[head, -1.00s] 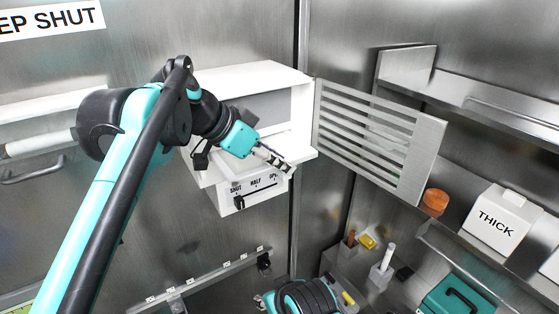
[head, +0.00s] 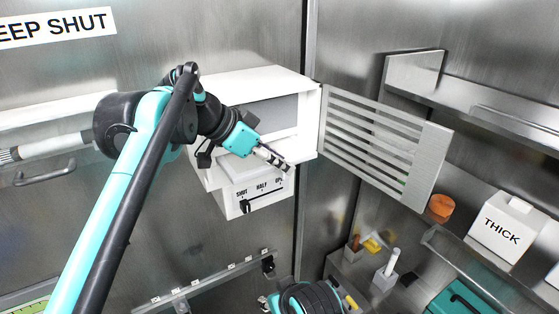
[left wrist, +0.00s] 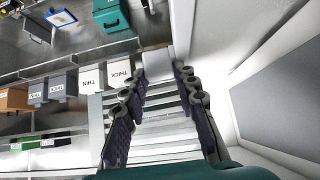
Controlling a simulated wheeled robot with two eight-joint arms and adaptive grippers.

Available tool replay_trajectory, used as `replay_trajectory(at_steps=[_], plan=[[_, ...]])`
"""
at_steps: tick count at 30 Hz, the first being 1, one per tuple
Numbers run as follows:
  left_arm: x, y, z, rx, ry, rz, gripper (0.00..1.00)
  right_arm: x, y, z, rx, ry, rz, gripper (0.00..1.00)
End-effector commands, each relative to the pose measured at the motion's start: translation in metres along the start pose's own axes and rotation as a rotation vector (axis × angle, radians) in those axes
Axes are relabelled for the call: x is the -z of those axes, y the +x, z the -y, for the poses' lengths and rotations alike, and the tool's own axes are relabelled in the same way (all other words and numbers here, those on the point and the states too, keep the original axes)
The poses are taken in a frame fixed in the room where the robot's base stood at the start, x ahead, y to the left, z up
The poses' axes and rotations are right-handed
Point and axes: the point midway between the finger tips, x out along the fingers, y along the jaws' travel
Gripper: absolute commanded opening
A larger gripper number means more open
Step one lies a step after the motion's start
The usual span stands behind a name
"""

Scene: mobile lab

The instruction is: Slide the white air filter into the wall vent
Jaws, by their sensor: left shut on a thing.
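The white wall vent (head: 300,78) stands at the back, with a grey recess inside and a slider marked SHUT and HALF below. Its slatted grille (head: 375,143) is swung open to the right. My left gripper (head: 273,158) is in front of the vent's lower opening, pointing right and down. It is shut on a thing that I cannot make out. A pale slab (head: 233,166) lies below it; I cannot tell whether this is the air filter. In the left wrist view, the fingers (left wrist: 162,85) stand apart with the grille (left wrist: 155,140) beyond. My right arm shows at the bottom; its gripper (head: 267,302) is barely visible.
A white box marked THICK (head: 505,232) and an orange round thing (head: 440,207) stand on the right. A metal shelf (head: 500,105) is above them. A rail (head: 215,278) runs along the lower wall. The grille juts out close to my left gripper.

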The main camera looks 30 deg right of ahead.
Motion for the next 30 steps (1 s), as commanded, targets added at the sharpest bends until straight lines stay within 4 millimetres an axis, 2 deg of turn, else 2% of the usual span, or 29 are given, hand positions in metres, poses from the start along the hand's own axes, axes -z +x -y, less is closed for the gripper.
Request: replay_trajectory(at_steps=[30], plan=[[0.0, 0.0, 0.026, 0.0, -0.001, 0.0, 0.0, 0.007, -0.01, 0.0, 0.0, 0.0, 0.0, 0.4]])
